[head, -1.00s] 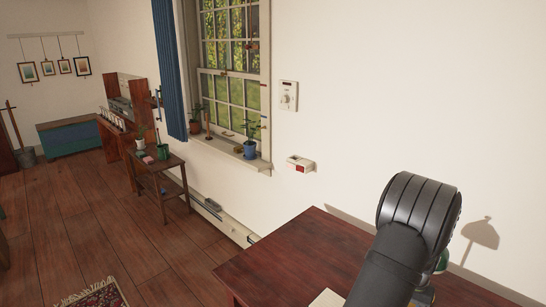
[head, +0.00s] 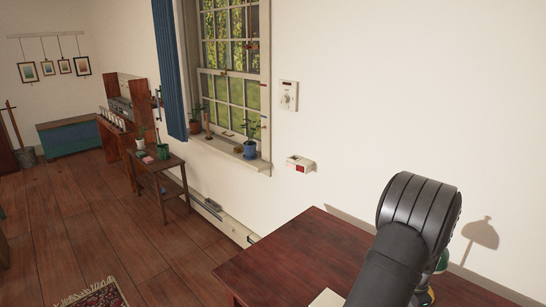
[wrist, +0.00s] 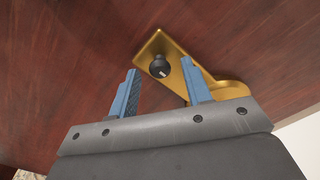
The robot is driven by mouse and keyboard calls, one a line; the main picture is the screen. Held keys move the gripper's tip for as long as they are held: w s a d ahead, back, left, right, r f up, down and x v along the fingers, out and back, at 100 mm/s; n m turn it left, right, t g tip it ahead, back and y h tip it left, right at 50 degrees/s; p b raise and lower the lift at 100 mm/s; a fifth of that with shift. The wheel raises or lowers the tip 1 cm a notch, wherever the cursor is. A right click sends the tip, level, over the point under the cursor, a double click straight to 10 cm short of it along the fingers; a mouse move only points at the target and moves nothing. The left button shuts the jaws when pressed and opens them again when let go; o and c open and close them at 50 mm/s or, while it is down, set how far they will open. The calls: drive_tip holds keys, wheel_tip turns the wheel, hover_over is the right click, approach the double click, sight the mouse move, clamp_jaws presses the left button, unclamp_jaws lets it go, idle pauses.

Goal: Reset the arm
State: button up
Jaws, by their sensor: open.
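My gripper (wrist: 161,92) shows in the wrist view with its two blue fingers spread apart and nothing between them. Beyond the fingers is a gold-coloured base (wrist: 157,44) with a dark round knob on it, on the reddish-brown wooden desk top. The right finger overlaps part of the gold piece in the picture; I cannot tell whether they touch. In the head view my dark arm reaches over the desk (head: 300,250) at the lower right, and it hides the gripper and most of what stands behind it.
A pale flat item (head: 326,298) lies at the desk's front edge. A small box with a red part (head: 300,164) and a thermostat-like panel (head: 288,95) are on the wall. A side table (head: 160,170) with plants stands left, with open floor before it.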

drive_tip(key=shift+m, duration=0.6)
drive_tip(key=shift+n, duration=0.3)
drive_tip(key=n, duration=0.3)
drive_tip(key=shift+n, duration=0.3)
drive_tip(key=n, duration=0.4)
drive_tip(key=shift+n, duration=1)
